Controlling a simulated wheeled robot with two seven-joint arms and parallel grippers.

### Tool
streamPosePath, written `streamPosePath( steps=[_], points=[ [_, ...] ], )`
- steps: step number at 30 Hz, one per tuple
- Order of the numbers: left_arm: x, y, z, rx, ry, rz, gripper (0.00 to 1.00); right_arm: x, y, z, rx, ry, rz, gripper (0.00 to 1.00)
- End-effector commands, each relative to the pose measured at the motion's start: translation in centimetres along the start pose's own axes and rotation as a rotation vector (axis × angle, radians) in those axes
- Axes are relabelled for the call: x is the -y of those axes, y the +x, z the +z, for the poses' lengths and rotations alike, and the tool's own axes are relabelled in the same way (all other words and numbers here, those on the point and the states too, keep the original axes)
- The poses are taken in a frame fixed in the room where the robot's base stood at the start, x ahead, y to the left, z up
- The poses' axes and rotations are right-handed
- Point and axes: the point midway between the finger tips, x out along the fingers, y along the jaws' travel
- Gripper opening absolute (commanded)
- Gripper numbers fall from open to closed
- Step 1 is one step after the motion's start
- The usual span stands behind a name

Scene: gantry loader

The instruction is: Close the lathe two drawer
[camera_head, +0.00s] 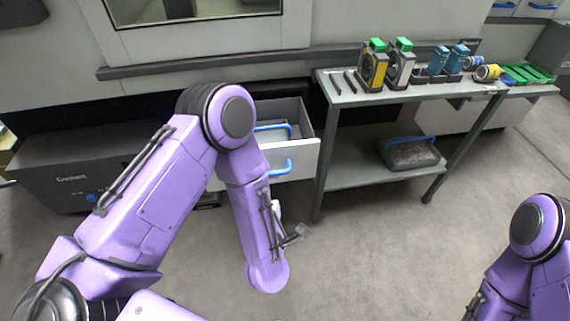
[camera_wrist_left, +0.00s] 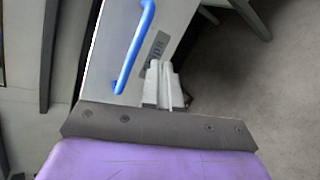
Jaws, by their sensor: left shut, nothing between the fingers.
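A drawer (camera_head: 304,146) under the machine stands open, its pale front panel pulled out and a blue handle (camera_head: 282,168) on it. In the left wrist view the drawer front (camera_wrist_left: 180,22) shows a blue handle (camera_wrist_left: 132,48) and a dark label. My left gripper (camera_wrist_left: 164,72) is shut and empty beside the label at the panel's lower edge; I cannot tell whether it touches. In the head view my left forearm hides part of the drawer front and most of this gripper (camera_head: 278,211). My right arm shows at the lower right, but its gripper is out of view.
A grey workbench (camera_head: 420,92) with tools and holders stands right of the drawer. A bin (camera_head: 410,153) with a blue handle rests on its lower shelf. A dark coolant box (camera_head: 60,165) stands at left. The floor in front is clear.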

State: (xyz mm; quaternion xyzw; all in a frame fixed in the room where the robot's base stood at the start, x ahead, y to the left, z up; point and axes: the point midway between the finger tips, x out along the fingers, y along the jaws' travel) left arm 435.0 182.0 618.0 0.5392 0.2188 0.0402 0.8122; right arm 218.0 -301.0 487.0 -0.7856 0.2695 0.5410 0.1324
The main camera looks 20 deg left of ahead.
Motion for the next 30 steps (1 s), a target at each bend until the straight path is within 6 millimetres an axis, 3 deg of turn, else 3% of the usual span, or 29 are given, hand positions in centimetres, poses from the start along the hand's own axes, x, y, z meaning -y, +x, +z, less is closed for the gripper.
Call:
streamPosePath(
  steps=[1, 3, 6, 9, 14, 24, 30],
  points=[
    [0.1, 1.0, 2.1, 0.028, -0.295, 0.111, 0.00, 0.2, 2.6, 1.1, 0.000, 0.000, 0.000, 0.43],
    [-1.4, 0.8, 4.5, 0.068, -0.678, 0.232, 0.00, 0.3, 3.7, 1.5, 0.000, 0.000, 0.000, 0.43],
    [-2.9, 0.2, 6.2, 0.116, -1.054, 0.338, 0.00, 0.4, 4.6, 1.8, -0.001, 0.001, 0.000, 0.43],
    [-3.8, -0.1, 6.7, 0.140, -1.226, 0.385, 0.00, 0.4, 4.7, 1.9, -0.001, 0.001, 0.000, 0.43],
    [-4.9, 1.6, 6.5, 0.139, -1.255, 0.396, 0.00, 0.4, 4.4, 1.7, -0.001, 0.001, 0.000, 0.43],
    [-7.6, 8.5, 5.5, 0.136, -1.248, 0.396, 0.00, 0.4, 4.2, 1.6, -0.001, 0.001, -0.001, 0.43],
    [-8.7, 11.5, 5.1, 0.137, -1.247, 0.395, 0.00, 0.4, 4.1, 1.6, -0.001, 0.001, 0.000, 0.43]
  ],
)
